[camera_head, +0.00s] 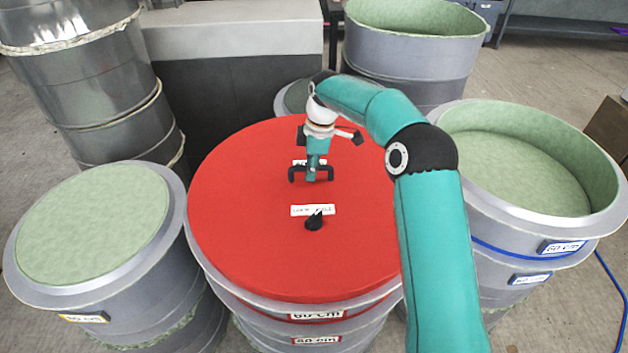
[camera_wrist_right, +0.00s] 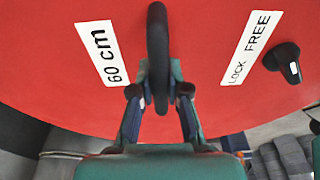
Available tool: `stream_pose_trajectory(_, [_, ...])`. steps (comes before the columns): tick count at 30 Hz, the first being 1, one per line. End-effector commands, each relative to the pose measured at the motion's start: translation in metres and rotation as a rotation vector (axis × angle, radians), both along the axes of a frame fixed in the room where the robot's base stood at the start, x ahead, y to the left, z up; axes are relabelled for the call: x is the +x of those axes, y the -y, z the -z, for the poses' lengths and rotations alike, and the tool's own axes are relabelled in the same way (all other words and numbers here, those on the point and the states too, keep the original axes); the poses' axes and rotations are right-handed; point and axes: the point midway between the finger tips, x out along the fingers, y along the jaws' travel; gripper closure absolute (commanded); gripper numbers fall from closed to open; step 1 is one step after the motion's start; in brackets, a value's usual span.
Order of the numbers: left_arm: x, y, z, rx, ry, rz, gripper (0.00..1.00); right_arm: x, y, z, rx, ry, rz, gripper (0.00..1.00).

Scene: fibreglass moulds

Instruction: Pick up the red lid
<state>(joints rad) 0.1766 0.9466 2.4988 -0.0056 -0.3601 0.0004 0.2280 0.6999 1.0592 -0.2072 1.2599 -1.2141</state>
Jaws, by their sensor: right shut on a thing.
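The red lid (camera_head: 260,235) is a large flat disc on top of a grey cylindrical mould in the middle of the head view. It carries a black handle (camera_head: 296,172), white labels and a black knob (camera_head: 314,223). My right gripper (camera_head: 311,176) is above the lid and shut on the handle. In the right wrist view the fingers of my right gripper (camera_wrist_right: 160,100) close around the handle (camera_wrist_right: 157,40), with the red lid (camera_wrist_right: 190,30) behind it. The lid appears to rest on the mould. My left gripper is not in view.
Grey moulds with green linings stand close on the left (camera_head: 95,225) and right (camera_head: 515,165). Another open mould (camera_head: 415,50) stands behind. A tall grey stack (camera_head: 90,90) is at the back left, beside a grey block (camera_head: 235,35). A blue cable lies on the floor at right.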

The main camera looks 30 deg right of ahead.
Motion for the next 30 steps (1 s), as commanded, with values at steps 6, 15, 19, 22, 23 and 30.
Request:
stream_pose_trajectory(6, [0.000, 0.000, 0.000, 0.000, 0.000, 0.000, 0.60, 0.000, 0.000, -0.003, 0.000, 0.004, 0.000, 1.00])
stream_pose_trajectory(15, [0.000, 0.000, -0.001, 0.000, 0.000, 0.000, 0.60, 0.001, 0.001, -0.009, 0.000, 0.006, 0.002, 1.00])
stream_pose_trajectory(19, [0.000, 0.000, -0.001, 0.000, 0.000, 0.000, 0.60, 0.001, 0.001, -0.018, 0.000, 0.006, 0.002, 1.00])
stream_pose_trajectory(22, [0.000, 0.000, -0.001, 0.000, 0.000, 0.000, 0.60, 0.001, 0.001, -0.029, 0.000, 0.008, 0.002, 1.00])
stream_pose_trajectory(23, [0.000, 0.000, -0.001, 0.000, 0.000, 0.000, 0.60, 0.001, 0.000, -0.033, 0.000, 0.008, 0.001, 1.00])
stream_pose_trajectory(30, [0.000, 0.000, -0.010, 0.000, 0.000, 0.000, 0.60, 0.001, 0.001, -0.080, -0.001, 0.010, 0.002, 1.00])
